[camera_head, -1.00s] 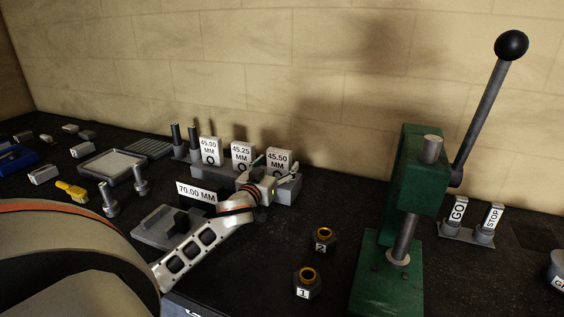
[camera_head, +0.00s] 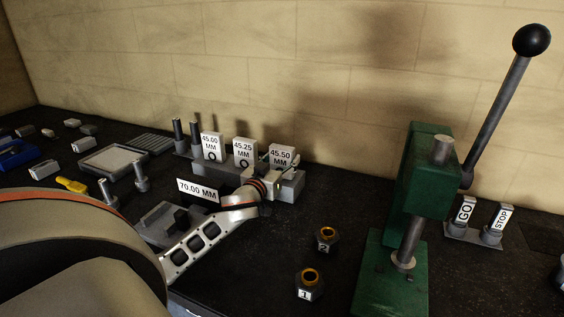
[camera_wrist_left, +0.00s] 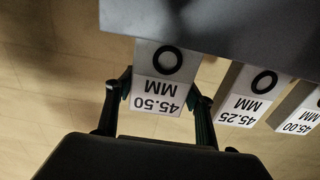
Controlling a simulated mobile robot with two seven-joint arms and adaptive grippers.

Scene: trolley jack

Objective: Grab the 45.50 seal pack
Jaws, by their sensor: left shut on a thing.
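The 45.50 seal pack (camera_head: 281,154) is a white block with a black ring, at the right end of the grey rack (camera_head: 287,184). In the left wrist view the 45.50 seal pack (camera_wrist_left: 160,88) appears upside down between the two fingers. My left gripper (camera_head: 279,162) is shut on it, one finger on each side; the wrist view also shows my left gripper (camera_wrist_left: 164,92). The pack's lower end meets the rack's edge in the wrist view; I cannot tell whether it is still seated. My right gripper is not in view.
The 45.25 pack (camera_head: 244,151) and 45.00 pack (camera_head: 211,146) stand to the left on the rack. A 70.00 MM sign (camera_head: 198,190) is in front. A green press (camera_head: 424,175) stands right, with two numbered nuts, 1 (camera_head: 309,286) and 2 (camera_head: 326,240), before it.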

